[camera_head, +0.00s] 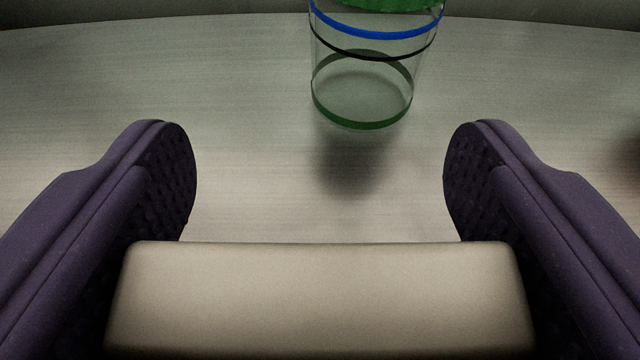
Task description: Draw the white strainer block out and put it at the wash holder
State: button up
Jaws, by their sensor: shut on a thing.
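A white block (320,298), which looks like the strainer block, fills the bottom middle of the view. My gripper (320,190) is shut on it, with one dark purple finger at each side of the block. The fingertips reach out past the block's far edge. I cannot make out the wash holder in this view.
A clear cylinder (365,85) with green rims and blue and black bands stands ahead, right of centre, cut off at the top. A pale surface (150,80) lies beyond the fingers, mostly bare. A dark blurred shape (628,170) shows at the right edge.

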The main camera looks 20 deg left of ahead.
aim_at(319, 272)
jog(key=shift+f+b, duration=1.65)
jog(key=shift+f, duration=0.3)
jog(key=o, duration=1)
jog(key=shift+s+r, duration=0.1)
jog(key=p+v, duration=0.3)
jog(key=v, duration=0.3)
jog(key=shift+s+d+r, duration=0.15)
jog(key=shift+s+r, duration=0.05)
jog(key=shift+s, duration=0.1)
jog(key=shift+s+d, duration=0.1)
jog(key=shift+s, duration=0.3)
jog(key=shift+w+r, duration=0.1)
